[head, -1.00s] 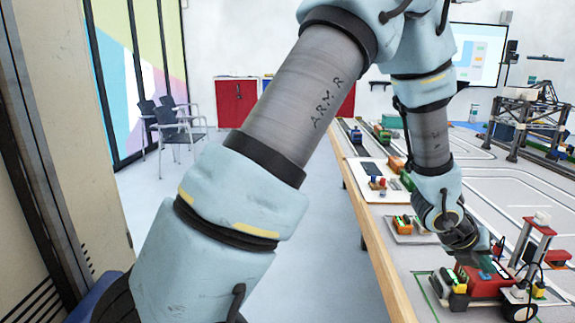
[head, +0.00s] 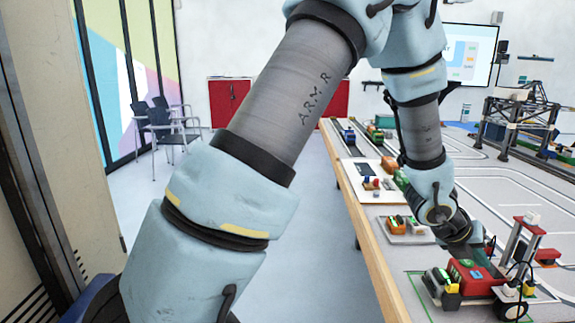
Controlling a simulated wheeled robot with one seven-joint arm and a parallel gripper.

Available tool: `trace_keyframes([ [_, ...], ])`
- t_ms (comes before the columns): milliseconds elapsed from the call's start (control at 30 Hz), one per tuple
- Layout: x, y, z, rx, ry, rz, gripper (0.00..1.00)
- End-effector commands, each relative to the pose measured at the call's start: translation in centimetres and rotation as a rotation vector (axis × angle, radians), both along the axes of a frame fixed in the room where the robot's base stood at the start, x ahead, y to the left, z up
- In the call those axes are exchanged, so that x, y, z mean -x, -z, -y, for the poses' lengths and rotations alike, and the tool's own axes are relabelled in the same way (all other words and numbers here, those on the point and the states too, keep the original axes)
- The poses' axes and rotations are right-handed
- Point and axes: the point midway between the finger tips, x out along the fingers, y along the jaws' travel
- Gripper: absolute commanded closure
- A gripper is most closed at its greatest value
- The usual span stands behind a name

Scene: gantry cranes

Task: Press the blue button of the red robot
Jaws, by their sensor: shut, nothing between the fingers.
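The red robot (head: 476,282) is a small wheeled vehicle with a red body on the near part of the table. A small blue-green patch (head: 478,273) shows on its top and may be the blue button; it is too small to be sure. An upright frame with a red top stands at its right end, and green and yellow parts are at its left. My gripper (head: 478,249) points down just above and behind the red body. Its fingers are shut and empty. Their tips are small and dark, so I cannot tell whether they touch the robot.
The long table (head: 372,240) has a wooden edge on its left. A tray with orange and green parts (head: 397,225) and a white board with small blocks (head: 374,181) lie farther back. A gantry crane (head: 518,120) stands at the back right. The floor left of the table is clear.

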Motion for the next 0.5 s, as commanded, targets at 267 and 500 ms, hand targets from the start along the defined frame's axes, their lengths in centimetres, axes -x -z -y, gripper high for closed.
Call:
trace_keyframes([
  [267,0.0,-0.3,0.0,0.000,0.000,0.000,1.00],
  [500,0.0,-2.4,0.0,-0.001,-0.001,0.000,1.00],
])
